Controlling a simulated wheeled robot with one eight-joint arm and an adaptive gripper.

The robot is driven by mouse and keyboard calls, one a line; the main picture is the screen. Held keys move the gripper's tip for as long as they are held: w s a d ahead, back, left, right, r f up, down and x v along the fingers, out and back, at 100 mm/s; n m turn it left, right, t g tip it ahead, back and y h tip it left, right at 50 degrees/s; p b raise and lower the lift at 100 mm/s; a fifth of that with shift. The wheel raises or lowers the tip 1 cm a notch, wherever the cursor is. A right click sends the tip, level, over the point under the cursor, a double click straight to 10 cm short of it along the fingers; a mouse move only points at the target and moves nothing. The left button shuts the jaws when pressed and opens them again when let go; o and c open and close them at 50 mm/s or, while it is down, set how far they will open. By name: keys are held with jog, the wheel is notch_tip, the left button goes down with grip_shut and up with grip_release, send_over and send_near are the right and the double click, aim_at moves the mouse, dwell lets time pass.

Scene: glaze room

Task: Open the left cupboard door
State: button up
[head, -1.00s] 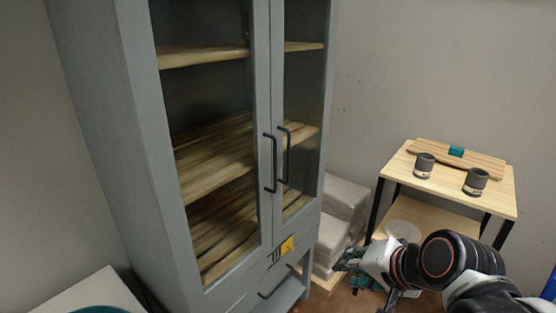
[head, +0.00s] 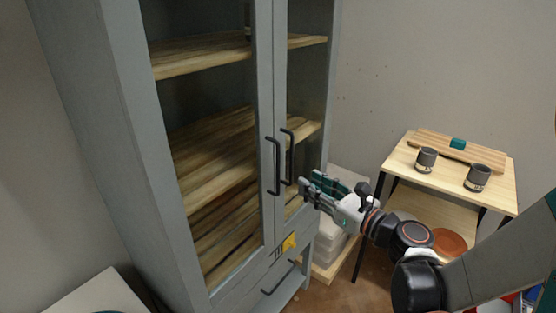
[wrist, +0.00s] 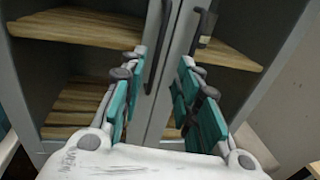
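The grey cupboard's left door (head: 267,100) has a glass pane and looks shut. Its dark vertical bar handle (head: 275,166) stands beside the right door's handle (head: 289,157). My gripper (head: 308,186) is just right of both handles, apart from them, with its fingers pointing at the cupboard. In the wrist view, its teal-padded fingers (wrist: 160,82) are spread with nothing between them. The left handle (wrist: 158,45) shows ahead between the fingertips, nearer the left one; the right handle (wrist: 197,32) is ahead near the right fingertip.
A small wooden side table (head: 440,180) with two dark cups and a slatted board stands right of the cupboard. Stacked pale blocks (head: 335,240) sit behind my gripper. A drawer handle (head: 278,278) is low on the cupboard. A white surface (head: 95,295) is at lower left.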

aim_at(279, 165)
jog(key=b+x, duration=0.2)
jog(key=x, duration=1.1)
jog(key=shift+w+a, duration=0.2)
grip_shut()
